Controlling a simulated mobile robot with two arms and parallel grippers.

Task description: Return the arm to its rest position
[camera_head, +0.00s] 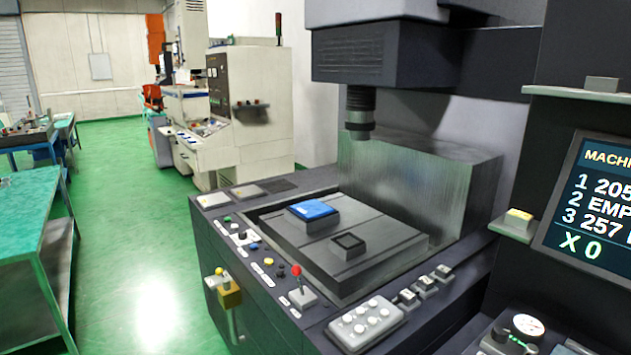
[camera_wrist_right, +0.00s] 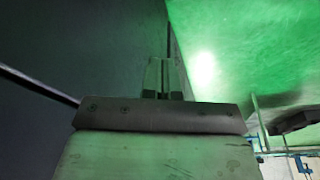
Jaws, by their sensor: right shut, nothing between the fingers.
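My right gripper (camera_wrist_right: 163,78) shows in the right wrist view, its fingers together with nothing seen between them. It is beside a dark flat surface on the left of that view, with the shiny green floor on the right; I cannot tell whether it touches the dark surface. Neither arm shows in the head view, and my left gripper is out of sight. The head view shows the spark erosion machine's bed (camera_head: 375,268), with a blue-topped block (camera_head: 313,209) and a smaller dark square block (camera_head: 348,243) on it, below the machine head's spindle (camera_head: 359,112).
The machine's front panel has a red-knobbed lever (camera_head: 297,283) and a grey button box (camera_head: 365,323). A screen (camera_head: 596,205) stands at the right. A green-topped table (camera_head: 25,215) is at the left. Green floor (camera_head: 135,215) lies open between table and machine.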

